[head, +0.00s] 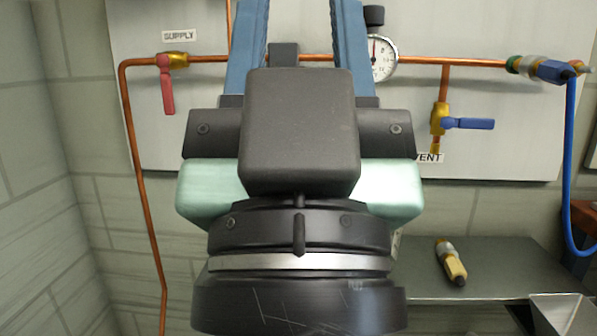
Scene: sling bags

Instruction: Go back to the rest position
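My gripper (297,30) is large in the middle of the head view, pointing up toward the wall panel. Its two blue fingers stand apart, with a clear gap between them. I see no object held in the part of the gap that shows, but the fingertips are cut off by the top edge. The gripper's body hides the middle of the panel and part of the copper pipe.
The panel (490,155) carries a copper pipe (420,60), a red-handled valve (167,85), a gauge (382,57), a blue-handled valve (465,123) and a blue hose (569,170). A yellow fitting (451,263) lies on a grey shelf (500,255) at lower right.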

